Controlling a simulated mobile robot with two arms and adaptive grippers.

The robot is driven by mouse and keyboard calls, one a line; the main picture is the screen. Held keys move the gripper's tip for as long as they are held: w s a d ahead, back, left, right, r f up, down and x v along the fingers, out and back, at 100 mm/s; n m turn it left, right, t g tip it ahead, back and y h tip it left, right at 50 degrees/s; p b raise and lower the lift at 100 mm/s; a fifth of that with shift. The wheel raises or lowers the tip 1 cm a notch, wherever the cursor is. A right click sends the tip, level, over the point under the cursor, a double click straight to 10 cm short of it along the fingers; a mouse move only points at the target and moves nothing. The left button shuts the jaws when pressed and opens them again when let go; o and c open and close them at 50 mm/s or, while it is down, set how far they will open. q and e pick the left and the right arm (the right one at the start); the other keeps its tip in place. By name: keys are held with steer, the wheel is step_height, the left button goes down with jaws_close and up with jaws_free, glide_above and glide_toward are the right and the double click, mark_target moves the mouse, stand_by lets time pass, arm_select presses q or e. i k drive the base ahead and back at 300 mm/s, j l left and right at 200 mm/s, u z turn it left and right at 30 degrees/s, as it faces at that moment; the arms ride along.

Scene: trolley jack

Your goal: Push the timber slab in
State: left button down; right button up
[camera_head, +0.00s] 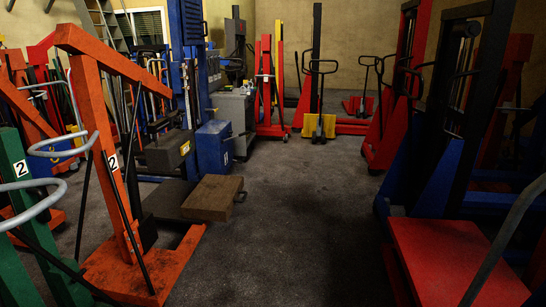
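A brown block that looks like the timber slab (213,197) is on the left side of the middle floor. It has a flat top and a small dark handle-like detail on its right side. Its left part lies over or against a dark flat plate (168,202); I cannot tell which. The slab sticks out to the right of the plate toward the open floor. Neither of my grippers is in view.
An orange hoist (110,180) stands at the left, its foot near the slab. A blue box (214,143) stands behind the slab. A red platform (452,258) is at the lower right. The dark floor (290,215) between is clear.

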mark_target(214, 199)
steer(key=i, duration=2.55)
steer(key=i+u, duration=0.1)
steer(key=i, duration=0.4)
steer(key=i+l+u, duration=0.15)
steer(key=i, duration=0.4)
steer(key=i+l+u, duration=0.1)
steer(key=i, duration=0.4)
steer(key=i+l+u, duration=0.15)
steer(key=i, duration=0.35)
